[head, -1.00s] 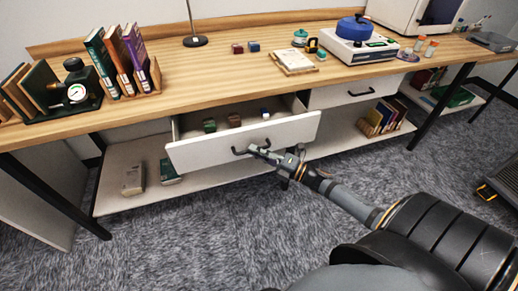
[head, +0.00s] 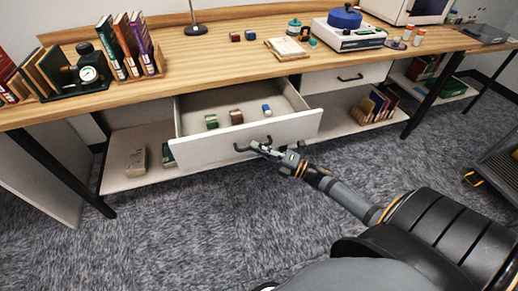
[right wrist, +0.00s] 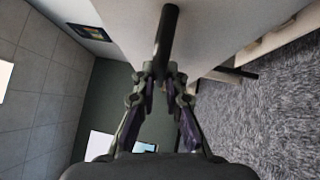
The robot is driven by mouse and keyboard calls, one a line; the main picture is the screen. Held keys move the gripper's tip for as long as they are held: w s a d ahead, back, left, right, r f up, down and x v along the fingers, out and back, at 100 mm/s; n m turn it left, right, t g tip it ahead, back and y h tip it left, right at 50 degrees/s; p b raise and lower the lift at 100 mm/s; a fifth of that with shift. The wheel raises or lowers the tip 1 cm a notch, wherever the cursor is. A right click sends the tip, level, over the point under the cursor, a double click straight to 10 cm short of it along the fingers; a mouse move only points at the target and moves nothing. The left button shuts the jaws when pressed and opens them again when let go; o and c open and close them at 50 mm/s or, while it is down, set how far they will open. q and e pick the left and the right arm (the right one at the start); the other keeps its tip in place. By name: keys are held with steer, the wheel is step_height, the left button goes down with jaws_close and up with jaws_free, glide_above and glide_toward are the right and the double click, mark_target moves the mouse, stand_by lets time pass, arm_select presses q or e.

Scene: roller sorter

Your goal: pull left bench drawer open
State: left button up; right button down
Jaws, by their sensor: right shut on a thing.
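The left bench drawer (head: 210,150) stands well open under the wooden bench. Its white front has a dark bar handle (head: 243,148). Inside lie a green block (head: 211,121), a brown block (head: 236,116) and a blue and white one (head: 267,109). My right gripper (head: 257,146) is at the right part of the handle, shut on it. In the right wrist view the handle (right wrist: 167,35) runs up from between the fingers (right wrist: 165,80), along the pale drawer front. My left gripper is not in view.
The right bench drawer (head: 345,78) is shut. The bench top (head: 190,88) holds books, a gauge device (head: 85,75) and a scale (head: 347,35). A lower shelf (head: 125,178) and dark table legs (head: 62,180) stand below. Carpet in front is clear.

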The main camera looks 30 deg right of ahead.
steer(key=c, duration=1.4)
jaws_free()
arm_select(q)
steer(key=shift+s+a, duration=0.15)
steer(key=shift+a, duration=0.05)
arm_select(e)
steer(key=v, duration=1.2)
steer(key=shift+d, duration=0.1)
